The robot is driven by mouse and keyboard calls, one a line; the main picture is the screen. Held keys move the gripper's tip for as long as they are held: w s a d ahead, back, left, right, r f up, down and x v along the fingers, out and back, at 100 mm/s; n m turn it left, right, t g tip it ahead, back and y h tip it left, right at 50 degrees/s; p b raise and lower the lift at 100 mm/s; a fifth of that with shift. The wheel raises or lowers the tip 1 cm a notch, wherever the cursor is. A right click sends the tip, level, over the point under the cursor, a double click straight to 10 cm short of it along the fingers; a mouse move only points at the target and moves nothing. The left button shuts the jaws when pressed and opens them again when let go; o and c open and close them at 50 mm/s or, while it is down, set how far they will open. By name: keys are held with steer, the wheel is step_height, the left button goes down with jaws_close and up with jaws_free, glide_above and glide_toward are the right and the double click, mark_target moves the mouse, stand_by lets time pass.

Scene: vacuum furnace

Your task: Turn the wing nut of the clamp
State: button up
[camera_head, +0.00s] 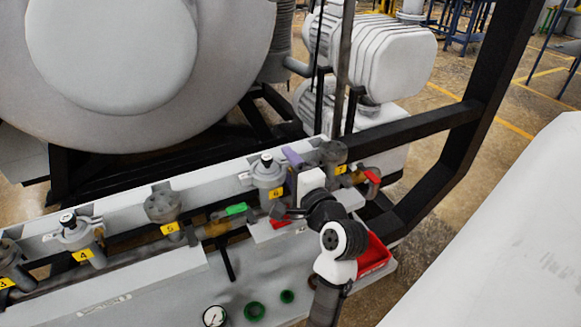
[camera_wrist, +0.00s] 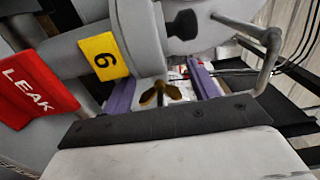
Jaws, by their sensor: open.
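The brass-coloured wing nut (camera_wrist: 160,93) shows in the wrist view, just beyond the dark front edge of my gripper's body. My gripper (camera_wrist: 163,84) is open, with one purple finger to the left of the wing nut and one to the right. Both fingers look clear of it, but the depth is hard to judge. The clamp body cannot be made out clearly. In the head view my gripper (camera_head: 292,158) is beside the grey valve with the yellow 6 label (camera_head: 276,193). My gripper and arm hide the wing nut there.
A red LEAK tag (camera_wrist: 30,88) hangs close on the left in the wrist view, and a bent grey rod (camera_wrist: 266,58) is on the right. In the head view a green-handled valve (camera_head: 236,210) is left of my arm and a red tray (camera_head: 374,262) is below it.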

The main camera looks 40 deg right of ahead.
steer(key=shift+c, duration=0.4)
steer(key=c, duration=0.9)
steer(key=n+b, duration=0.1)
steer(key=n, duration=0.1)
steer(key=shift+f+n+b, duration=0.15)
steer(key=shift+n+b, duration=0.15)
steer(key=shift+b, duration=0.1)
steer(key=shift+n+b, duration=0.3)
steer(key=shift+n, duration=0.6)
steer(key=o, duration=1)
steer(key=shift+s, duration=0.1)
steer(key=shift+b+v, duration=1.2)
steer(key=shift+v, duration=5.65)
